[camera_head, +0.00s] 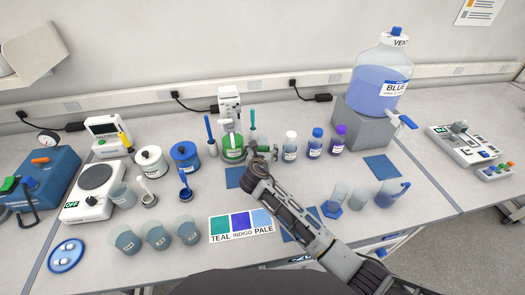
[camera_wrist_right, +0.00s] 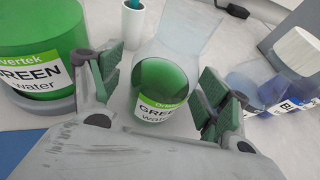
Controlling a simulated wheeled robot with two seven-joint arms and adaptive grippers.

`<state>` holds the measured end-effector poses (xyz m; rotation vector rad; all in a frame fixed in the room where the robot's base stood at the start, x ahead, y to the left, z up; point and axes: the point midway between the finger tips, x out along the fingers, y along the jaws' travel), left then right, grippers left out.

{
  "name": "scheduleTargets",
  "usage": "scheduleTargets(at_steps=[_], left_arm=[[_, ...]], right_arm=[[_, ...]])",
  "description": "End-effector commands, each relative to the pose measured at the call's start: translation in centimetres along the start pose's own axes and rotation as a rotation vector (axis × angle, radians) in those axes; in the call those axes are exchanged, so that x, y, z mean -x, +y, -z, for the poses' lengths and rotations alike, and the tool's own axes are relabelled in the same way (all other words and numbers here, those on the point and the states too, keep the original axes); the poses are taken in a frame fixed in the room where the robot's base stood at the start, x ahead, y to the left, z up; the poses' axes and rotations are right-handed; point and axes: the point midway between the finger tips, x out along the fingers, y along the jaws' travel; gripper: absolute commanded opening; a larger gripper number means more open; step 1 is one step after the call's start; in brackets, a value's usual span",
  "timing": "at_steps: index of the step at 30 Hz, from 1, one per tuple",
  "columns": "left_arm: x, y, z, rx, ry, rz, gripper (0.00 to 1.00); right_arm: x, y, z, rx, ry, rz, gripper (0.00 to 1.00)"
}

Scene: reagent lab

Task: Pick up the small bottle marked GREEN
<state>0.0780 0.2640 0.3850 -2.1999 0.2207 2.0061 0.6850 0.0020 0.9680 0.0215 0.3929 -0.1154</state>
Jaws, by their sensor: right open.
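The small bottle marked GREEN (camera_wrist_right: 160,88) stands upright in the right wrist view, clear above and green below, with a green and white label. My right gripper (camera_wrist_right: 163,98) is open, with one green-padded finger on each side of this bottle. I cannot tell whether either pad touches it. In the head view my right gripper (camera_head: 262,152) is just right of the large green container (camera_head: 233,147), and the small bottle is mostly hidden there. The large container, also marked GREEN (camera_wrist_right: 38,40), stands left of the fingers in the wrist view. My left gripper is not in view.
Bottles with white (camera_head: 290,146), blue (camera_head: 315,143) and purple (camera_head: 338,139) caps stand right of the gripper. A big BLUE bottle (camera_head: 380,78) sits on a grey block. Beakers (camera_head: 157,236) and a colour card (camera_head: 241,226) are in front.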

Motion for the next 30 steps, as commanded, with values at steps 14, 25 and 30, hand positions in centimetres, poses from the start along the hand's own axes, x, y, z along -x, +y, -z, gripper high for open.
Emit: scheduleTargets(at_steps=[14, 25, 30], left_arm=[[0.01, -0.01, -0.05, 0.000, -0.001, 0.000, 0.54], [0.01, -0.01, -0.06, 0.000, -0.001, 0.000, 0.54], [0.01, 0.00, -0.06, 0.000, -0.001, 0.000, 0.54]], right_arm=[[-0.33, 0.02, -0.02, 0.000, 0.000, 0.000, 0.77], [-0.32, 0.01, -0.01, 0.000, 0.000, 0.000, 0.42], [-0.31, 0.03, -0.08, 0.000, -0.001, -0.001, 0.21]])
